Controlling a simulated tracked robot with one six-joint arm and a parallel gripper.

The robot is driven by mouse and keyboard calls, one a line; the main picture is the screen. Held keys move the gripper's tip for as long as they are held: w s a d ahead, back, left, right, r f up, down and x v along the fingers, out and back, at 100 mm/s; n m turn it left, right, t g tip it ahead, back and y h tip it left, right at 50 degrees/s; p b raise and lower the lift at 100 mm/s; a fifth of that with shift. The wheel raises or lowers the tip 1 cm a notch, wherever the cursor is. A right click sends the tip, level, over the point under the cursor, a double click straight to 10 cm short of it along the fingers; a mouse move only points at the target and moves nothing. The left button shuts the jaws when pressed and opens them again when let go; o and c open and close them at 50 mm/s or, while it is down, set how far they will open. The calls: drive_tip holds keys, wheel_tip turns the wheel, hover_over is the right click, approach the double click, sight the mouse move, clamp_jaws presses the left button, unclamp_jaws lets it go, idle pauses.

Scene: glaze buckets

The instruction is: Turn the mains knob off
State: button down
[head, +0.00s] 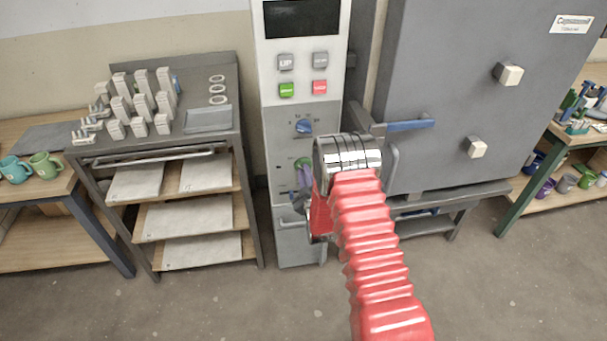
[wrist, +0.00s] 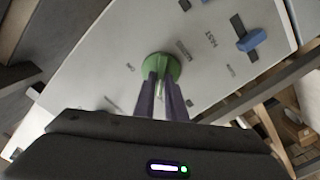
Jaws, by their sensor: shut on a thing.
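A round green knob (wrist: 160,65) sits on the light grey control panel (wrist: 110,70), with small printed labels around it that are too blurred to read surely. My gripper (wrist: 162,82) is shut on the green knob, its two dark purple fingers on either side. In the head view, the green knob (head: 304,162) shows just above my gripper (head: 304,172) on the lower front of the control cabinet. My red sleeved arm and silver wrist hide part of the panel's right side there.
A blue knob (head: 303,126) is higher on the panel, under several push buttons (head: 303,75). The grey kiln door (head: 470,100) stands to the right, with a blue handle (head: 405,126) near my wrist. A shelf rack (head: 190,215) stands left. The front floor is clear.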

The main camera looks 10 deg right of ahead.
drive_tip(key=shift+a+f+n, duration=0.1)
drive_tip(key=shift+f+n, duration=0.05)
drive_tip(key=shift+n, duration=0.35)
drive_tip(key=c, duration=1.8)
unclamp_jaws()
drive_tip(key=shift+s, duration=0.1)
drive_tip(key=s, duration=1.3)
drive_tip(key=shift+s, duration=0.35)
